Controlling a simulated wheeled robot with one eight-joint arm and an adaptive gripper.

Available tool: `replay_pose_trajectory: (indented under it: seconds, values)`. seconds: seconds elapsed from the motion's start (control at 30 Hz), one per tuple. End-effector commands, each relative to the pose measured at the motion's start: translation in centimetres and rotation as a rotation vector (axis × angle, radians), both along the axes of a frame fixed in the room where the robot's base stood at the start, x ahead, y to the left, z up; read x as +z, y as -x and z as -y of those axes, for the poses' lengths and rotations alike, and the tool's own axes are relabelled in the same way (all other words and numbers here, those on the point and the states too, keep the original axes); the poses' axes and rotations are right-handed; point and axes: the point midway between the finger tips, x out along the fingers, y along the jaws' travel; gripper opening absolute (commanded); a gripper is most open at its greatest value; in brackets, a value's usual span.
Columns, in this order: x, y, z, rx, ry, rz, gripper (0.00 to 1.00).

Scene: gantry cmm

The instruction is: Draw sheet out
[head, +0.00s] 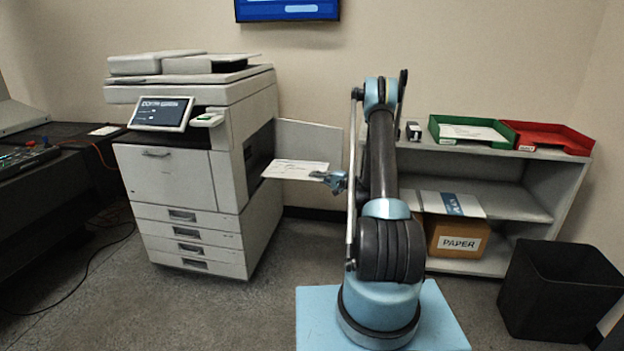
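A white printed sheet (295,169) lies nearly flat beside the right side of the copier (170,170), below and in front of an open side panel (310,145). Its left end is close to the dark side opening (259,152); I cannot tell whether it is still inside. My gripper (329,178) is at the sheet's right edge, with its fingers pointing left toward the copier. The fingers are too small to show whether they are closed on the paper.
A shelf on the right holds a green tray (437,131) with paper, a red tray (585,146) and a paper box (446,237). A black bin (560,290) stands at the far right. A dark bench (60,175) is at left. Floor before the copier is clear.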

Motion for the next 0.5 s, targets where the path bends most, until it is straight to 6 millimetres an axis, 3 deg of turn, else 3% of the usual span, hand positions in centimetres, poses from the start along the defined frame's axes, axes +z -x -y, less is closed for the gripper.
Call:
replay_pose_trajectory:
  seconds: [0.5]
  values:
    - [0.0,0.8,3.3,-0.002,0.0,0.0,0.0]
